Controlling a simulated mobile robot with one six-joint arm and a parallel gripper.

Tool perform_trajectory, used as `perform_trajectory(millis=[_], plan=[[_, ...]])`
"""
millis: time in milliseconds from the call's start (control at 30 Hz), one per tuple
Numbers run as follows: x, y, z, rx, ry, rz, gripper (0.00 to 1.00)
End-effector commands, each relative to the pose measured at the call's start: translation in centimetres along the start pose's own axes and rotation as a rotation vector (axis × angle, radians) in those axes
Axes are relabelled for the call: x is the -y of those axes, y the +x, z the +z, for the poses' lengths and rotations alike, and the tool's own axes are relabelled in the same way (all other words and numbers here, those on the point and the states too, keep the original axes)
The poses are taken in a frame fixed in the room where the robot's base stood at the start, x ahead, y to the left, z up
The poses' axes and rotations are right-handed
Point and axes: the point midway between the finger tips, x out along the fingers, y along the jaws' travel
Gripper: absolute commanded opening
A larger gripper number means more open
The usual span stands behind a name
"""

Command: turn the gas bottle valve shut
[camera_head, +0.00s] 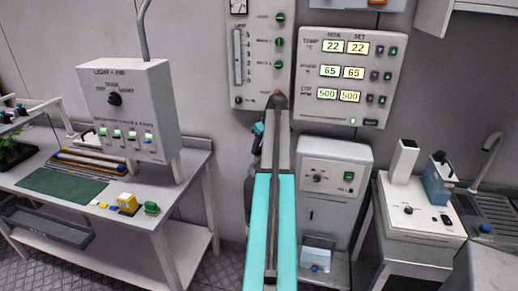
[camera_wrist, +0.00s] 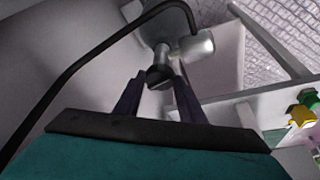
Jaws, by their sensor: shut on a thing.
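In the wrist view the valve's dark round knob (camera_wrist: 160,74) sits between the two dark fingers of my gripper (camera_wrist: 157,86). The fingers are shut on this knob, one on each side. Behind it is the valve's silver metal body (camera_wrist: 194,46). A black hose (camera_wrist: 88,58) curves from the top of the valve down to the left. In the head view my arm covers the valve and most of the gas bottle, so the knob's turn cannot be read there.
In the head view a bench (camera_head: 185,158) with a light and fan box (camera_head: 124,128) stands left. A grey cabinet (camera_head: 333,165) stands just right of my arm, below a wall display panel (camera_head: 347,75). In the wrist view a bench edge with green and yellow blocks (camera_wrist: 302,115) is close on the right.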

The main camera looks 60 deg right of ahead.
Motion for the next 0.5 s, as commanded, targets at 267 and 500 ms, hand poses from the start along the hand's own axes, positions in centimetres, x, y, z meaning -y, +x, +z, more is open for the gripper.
perform_trajectory(millis=[267,500], plan=[[-0.55,0.23,0.23,0.008,-0.219,-0.093,0.14],[-0.65,0.25,0.16,0.008,-0.383,-0.161,0.14]])
